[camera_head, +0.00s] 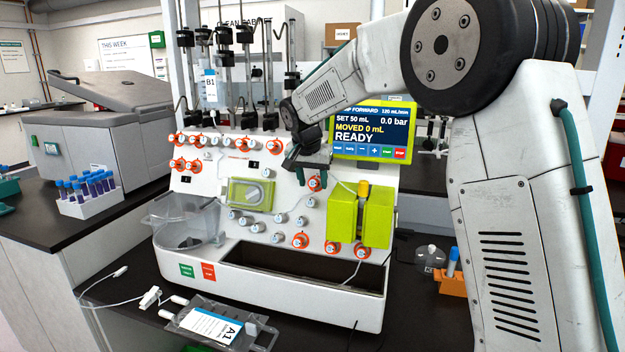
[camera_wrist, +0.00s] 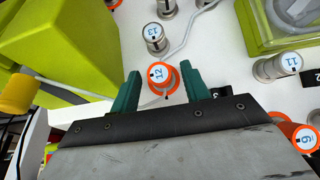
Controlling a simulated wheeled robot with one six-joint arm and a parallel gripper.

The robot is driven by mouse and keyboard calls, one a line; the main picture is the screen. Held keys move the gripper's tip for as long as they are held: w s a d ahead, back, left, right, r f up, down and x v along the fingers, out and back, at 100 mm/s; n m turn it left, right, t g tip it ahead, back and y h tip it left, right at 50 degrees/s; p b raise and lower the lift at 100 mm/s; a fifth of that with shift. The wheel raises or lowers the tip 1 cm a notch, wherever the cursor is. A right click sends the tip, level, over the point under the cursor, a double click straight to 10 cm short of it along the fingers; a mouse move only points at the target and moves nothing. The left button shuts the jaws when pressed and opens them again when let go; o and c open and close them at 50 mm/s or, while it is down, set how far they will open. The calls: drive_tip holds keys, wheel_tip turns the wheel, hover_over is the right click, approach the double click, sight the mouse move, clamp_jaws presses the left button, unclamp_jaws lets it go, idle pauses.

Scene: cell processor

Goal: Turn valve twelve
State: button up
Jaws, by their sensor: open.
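Valve twelve shows in the wrist view as a white-topped knob marked 12 (camera_wrist: 158,73) with an orange ring around its base. It lies between the two green fingers of my gripper (camera_wrist: 162,88), which are open with a gap on both sides of the knob. In the head view my gripper (camera_head: 314,172) is at the front panel of the cell processor (camera_head: 210,259), below the screen. There valve twelve (camera_head: 315,184) shows just under the fingers. I cannot tell whether either finger touches it.
Knob 13 (camera_wrist: 154,34) and knob 11 (camera_wrist: 290,62) stand near valve twelve, with orange-ringed knob 9 (camera_wrist: 306,138) at the right. A thin tube runs close past valve twelve.

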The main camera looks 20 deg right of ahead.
drive_tip(key=c, duration=1)
drive_tip(key=shift+a, duration=0.1)
drive_tip(key=shift+w+a+f+n+g+h, duration=0.1)
drive_tip(key=shift+n+g+h, duration=0.25)
drive_tip(key=shift+n+h, duration=0.25)
drive_tip(key=shift+w+a+n+g+h, duration=0.1)
drive_tip(key=shift+n+g+h, duration=0.25)
drive_tip(key=shift+n+h, duration=0.25)
drive_tip(key=n+h, duration=0.1)
drive_tip(key=n+g+h, duration=0.1)
drive_tip(key=h, duration=0.1)
drive_tip(key=shift+a+f+n, duration=0.1)
drive_tip(key=shift+a+n, duration=0.1)
drive_tip(key=shift+n, duration=0.2)
drive_tip(key=n+h, duration=0.3)
drive_tip(key=shift+a+f, duration=0.15)
drive_tip(key=shift+f, duration=0.05)
drive_tip(key=shift+s+f+n+t+h, duration=0.15)
drive_tip(key=shift+n+t+h, duration=0.25)
drive_tip(key=shift+n+h, duration=1.35)
drive_tip(key=shift+f+n, duration=0.1)
drive_tip(key=shift+n, duration=0.15)
